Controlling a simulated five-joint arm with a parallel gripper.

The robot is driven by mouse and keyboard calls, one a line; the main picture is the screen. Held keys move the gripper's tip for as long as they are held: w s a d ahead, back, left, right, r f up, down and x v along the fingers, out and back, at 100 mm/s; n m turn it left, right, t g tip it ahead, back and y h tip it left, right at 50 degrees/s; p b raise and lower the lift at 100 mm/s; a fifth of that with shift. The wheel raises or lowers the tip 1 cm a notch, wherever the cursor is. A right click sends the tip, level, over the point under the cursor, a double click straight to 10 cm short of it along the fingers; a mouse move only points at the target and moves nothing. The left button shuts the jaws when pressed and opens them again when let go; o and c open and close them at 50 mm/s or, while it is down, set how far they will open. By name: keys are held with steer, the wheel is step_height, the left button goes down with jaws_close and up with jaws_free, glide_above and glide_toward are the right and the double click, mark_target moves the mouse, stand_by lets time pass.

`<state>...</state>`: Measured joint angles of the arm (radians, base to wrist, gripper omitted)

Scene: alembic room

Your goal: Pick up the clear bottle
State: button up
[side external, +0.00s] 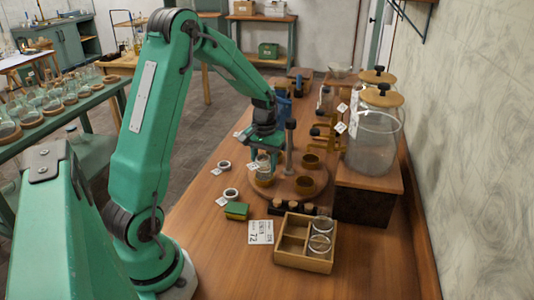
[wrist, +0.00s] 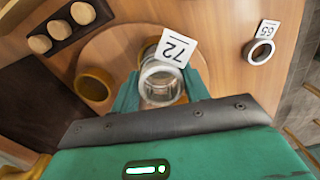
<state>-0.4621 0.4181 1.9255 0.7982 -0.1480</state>
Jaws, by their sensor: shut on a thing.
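The clear bottle (side external: 263,163) is a small glass vessel at the left side of a round wooden stand (side external: 312,195). My gripper (side external: 264,156) points down over it, with its green fingers shut on it from both sides. In the wrist view the bottle (wrist: 161,84) shows as a clear round rim between the fingertips (wrist: 160,90). A white tag marked 72 (wrist: 178,49) lies across its edge. A brown ring-shaped holder (side external: 264,181) shows just under the bottle. I cannot tell whether the bottle is still seated in it.
Other brown holders (side external: 305,185) stand on the round stand. A wooden box (side external: 291,259) with glass jars is in front, and a row of corks (side external: 294,206) lies behind it. Large glass jars (side external: 374,150) stand on a block at right. White rings (side external: 231,194) lie at left.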

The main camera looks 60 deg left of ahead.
steer(key=shift+r, duration=0.35)
steer(key=shift+r, duration=1.6)
steer(key=shift+d+r, duration=0.2)
steer(key=d+r, duration=0.6)
steer(key=d, duration=0.5)
steer(key=shift+s+r, duration=0.25)
steer(key=shift+s, duration=0.15)
steer(key=shift+d+r, duration=0.1)
steer(key=shift+d, duration=0.2)
